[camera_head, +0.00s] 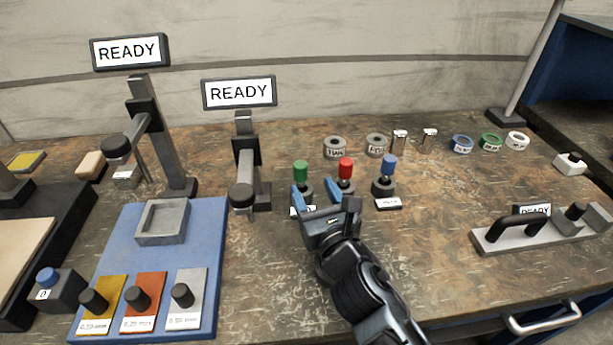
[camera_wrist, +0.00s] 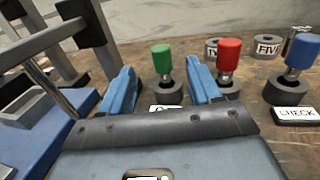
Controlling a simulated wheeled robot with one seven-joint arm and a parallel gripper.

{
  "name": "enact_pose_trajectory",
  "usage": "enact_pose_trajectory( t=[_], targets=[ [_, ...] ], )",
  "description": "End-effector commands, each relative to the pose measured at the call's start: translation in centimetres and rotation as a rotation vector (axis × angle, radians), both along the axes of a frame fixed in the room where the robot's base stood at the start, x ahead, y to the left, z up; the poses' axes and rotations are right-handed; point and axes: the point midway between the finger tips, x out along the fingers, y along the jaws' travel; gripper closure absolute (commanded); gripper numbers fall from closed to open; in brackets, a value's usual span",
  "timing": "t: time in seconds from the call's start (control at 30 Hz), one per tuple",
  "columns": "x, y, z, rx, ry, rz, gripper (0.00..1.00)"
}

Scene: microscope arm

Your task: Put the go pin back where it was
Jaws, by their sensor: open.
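A green-topped pin (camera_head: 300,171) stands upright in a dark round holder, with a white label in front of it that is partly hidden by my gripper. I take it for the go pin; it also shows in the wrist view (camera_wrist: 161,60). My gripper (camera_head: 319,194) is open and empty, just in front of the pins. In the wrist view its blue fingers (camera_wrist: 160,72) appear on either side of the green pin, which stands beyond them. Whether they touch it I cannot tell. A red-topped pin (camera_head: 345,168) stands upright just right, behind the right finger.
A blue-topped pin (camera_head: 389,165) with a CHECK label (camera_wrist: 293,114) stands further right. Several labelled rings (camera_head: 335,147) lie behind. Left are a gauge stand (camera_head: 246,165) and a blue board (camera_head: 120,240). A grey fixture with a black handle (camera_head: 516,229) is at right.

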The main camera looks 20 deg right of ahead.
Motion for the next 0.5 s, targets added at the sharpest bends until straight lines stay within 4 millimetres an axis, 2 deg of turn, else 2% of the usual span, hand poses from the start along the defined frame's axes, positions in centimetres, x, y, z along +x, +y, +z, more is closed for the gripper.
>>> enact_pose_trajectory(
  t=[0.1,0.2,0.5],
  targets=[
    [-1.6,0.2,-0.1,0.001,0.001,0.0,0.37],
    [-2.4,0.3,-0.1,0.0,0.001,0.0,0.37],
    [-2.8,0.3,0.0,0.0,0.0,0.0,0.37]
  ],
)
